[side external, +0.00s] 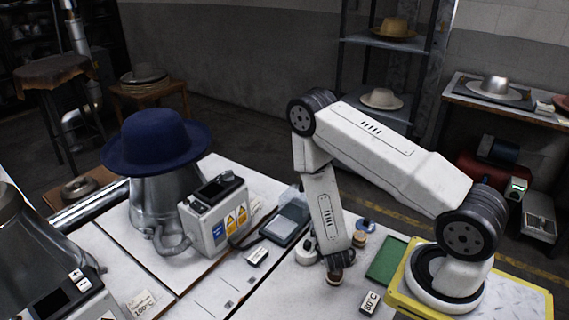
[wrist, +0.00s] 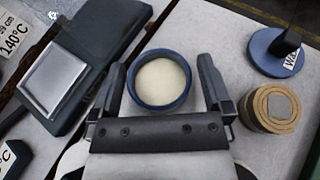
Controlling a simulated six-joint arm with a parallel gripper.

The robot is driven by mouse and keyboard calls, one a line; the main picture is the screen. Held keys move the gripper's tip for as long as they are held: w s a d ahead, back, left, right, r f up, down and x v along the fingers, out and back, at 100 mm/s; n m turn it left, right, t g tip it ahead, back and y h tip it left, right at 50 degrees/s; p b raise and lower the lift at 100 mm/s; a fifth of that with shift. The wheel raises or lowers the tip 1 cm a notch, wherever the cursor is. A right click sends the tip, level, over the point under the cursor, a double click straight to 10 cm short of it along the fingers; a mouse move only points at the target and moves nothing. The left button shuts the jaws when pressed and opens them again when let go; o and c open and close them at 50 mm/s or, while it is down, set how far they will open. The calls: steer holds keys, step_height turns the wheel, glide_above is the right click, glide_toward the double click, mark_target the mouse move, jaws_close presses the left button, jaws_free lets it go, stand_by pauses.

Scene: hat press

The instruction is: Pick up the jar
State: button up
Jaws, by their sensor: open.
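The jar (wrist: 160,82) is round with a dark blue rim and pale cream contents. It stands open at the top of the wrist view, in front of my gripper (wrist: 163,70). My gripper is open, with one dark finger on each side of the jar. I see gaps between the fingers and the jar wall, the left one narrow. The jar is not clearly seen in the side external view, where my arm blocks that part of the table.
A dark scale-like device (wrist: 62,75) lies left. The side view shows a blue hat (side external: 157,142) on a metal form and a green mat (side external: 386,260).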

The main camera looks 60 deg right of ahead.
steer(key=c, duration=1.3)
steer(key=shift+r, duration=0.15)
steer(key=shift+r, duration=4.85)
